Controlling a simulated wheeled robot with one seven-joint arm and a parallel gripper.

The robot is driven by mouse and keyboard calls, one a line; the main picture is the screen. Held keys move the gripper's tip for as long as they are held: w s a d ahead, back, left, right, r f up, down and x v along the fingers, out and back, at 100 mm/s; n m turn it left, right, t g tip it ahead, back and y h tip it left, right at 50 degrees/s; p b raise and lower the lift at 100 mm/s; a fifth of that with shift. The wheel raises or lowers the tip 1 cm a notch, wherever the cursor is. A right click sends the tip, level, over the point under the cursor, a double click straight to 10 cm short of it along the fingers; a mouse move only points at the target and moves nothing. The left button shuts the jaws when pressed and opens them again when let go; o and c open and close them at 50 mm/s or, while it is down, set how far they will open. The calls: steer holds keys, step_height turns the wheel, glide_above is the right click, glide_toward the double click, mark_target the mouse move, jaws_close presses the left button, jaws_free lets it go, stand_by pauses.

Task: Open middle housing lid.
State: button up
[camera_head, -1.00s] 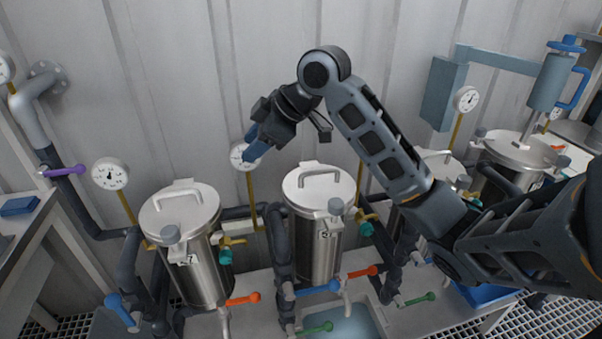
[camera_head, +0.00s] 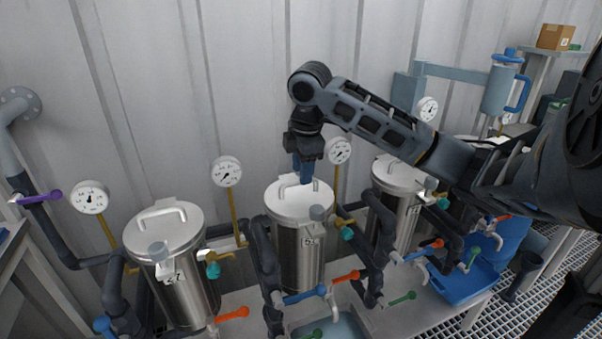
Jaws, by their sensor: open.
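Steel cylindrical housings with round lids stand in a row. The lid (camera_head: 290,204) of the housing in the centre of the view is down on its body (camera_head: 300,258). My gripper (camera_head: 304,180) points down over the back of this lid, its blue fingers at the lid handle, partly hiding it. The jaws are open; I cannot tell whether they touch the handle or stand around it. A round grey knob (camera_head: 317,213) sits at this lid's front edge. The left housing (camera_head: 185,290) and the right housing (camera_head: 395,213) also have lids down, with handles on top.
Gauges on yellow stems (camera_head: 226,172) stand behind the housings. Dark pipes (camera_head: 265,255) and coloured valve levers (camera_head: 232,314) crowd the gaps between them. A blue bin (camera_head: 470,285) is at right. A blue-grey wall bracket (camera_head: 455,72) hangs behind my arm.

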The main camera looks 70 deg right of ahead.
mark_target(299, 190)
steer(key=shift+w+d+f, duration=0.1)
steer(key=shift+d+f, duration=0.1)
steer(key=shift+f, duration=0.85)
jaws_close()
